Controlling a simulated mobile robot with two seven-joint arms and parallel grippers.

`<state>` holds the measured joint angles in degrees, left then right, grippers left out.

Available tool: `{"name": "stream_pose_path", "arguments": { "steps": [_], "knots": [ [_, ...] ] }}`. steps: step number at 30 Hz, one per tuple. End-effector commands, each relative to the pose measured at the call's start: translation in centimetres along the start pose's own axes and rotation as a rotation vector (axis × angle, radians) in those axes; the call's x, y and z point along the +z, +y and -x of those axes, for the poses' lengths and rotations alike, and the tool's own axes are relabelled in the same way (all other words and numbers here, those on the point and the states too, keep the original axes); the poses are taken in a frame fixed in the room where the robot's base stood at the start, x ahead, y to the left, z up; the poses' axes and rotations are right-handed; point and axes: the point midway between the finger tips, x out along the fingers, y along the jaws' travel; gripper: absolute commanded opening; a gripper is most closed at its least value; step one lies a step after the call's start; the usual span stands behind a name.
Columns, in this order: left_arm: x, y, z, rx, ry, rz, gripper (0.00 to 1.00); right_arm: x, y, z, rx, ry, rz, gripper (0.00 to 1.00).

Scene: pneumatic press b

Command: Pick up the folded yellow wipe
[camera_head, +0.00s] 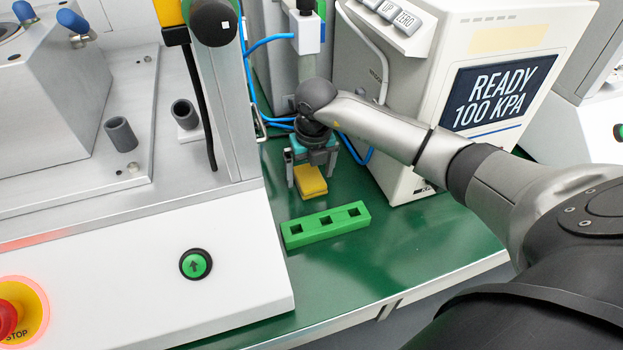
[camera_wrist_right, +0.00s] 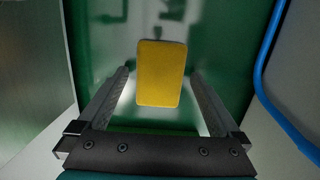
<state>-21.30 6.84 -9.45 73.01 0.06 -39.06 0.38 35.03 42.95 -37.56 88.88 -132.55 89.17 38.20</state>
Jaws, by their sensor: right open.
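The folded yellow wipe (camera_head: 310,181) lies on the green bench top, just behind the green block. It also shows in the right wrist view (camera_wrist_right: 161,73), as a yellow rounded rectangle between and slightly beyond the two fingers. My right gripper (camera_head: 311,178) points down over the wipe, with a finger on each side of it. In the right wrist view the right gripper (camera_wrist_right: 160,82) is open and nothing is held. My left gripper is not in view.
A green block (camera_head: 325,225) with three square holes stands in front of the wipe. A white readout box (camera_head: 490,75) reading READY 100 KPA stands right. The press base (camera_head: 150,270) is left. Blue tubing (camera_wrist_right: 268,80) runs beside the gripper. Bare green bench (camera_head: 420,245) lies at front right.

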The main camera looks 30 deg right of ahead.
Motion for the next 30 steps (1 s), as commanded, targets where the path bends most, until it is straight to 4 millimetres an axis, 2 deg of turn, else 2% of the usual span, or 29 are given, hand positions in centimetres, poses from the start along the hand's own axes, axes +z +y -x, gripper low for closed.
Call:
{"name": "stream_pose_path", "arguments": {
  "steps": [6, 27, 30],
  "knots": [
    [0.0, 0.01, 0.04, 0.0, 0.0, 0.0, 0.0, -0.01, 0.02, 0.01, 0.0, 0.0, 0.0, 0.99],
    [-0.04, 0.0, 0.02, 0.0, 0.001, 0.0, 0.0, 0.01, -0.01, 0.02, 0.0, 0.0, 0.0, 0.2],
    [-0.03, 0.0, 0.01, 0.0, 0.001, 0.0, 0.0, 0.02, -0.01, 0.03, 0.0, 0.0, 0.0, 0.2]
  ]
}}
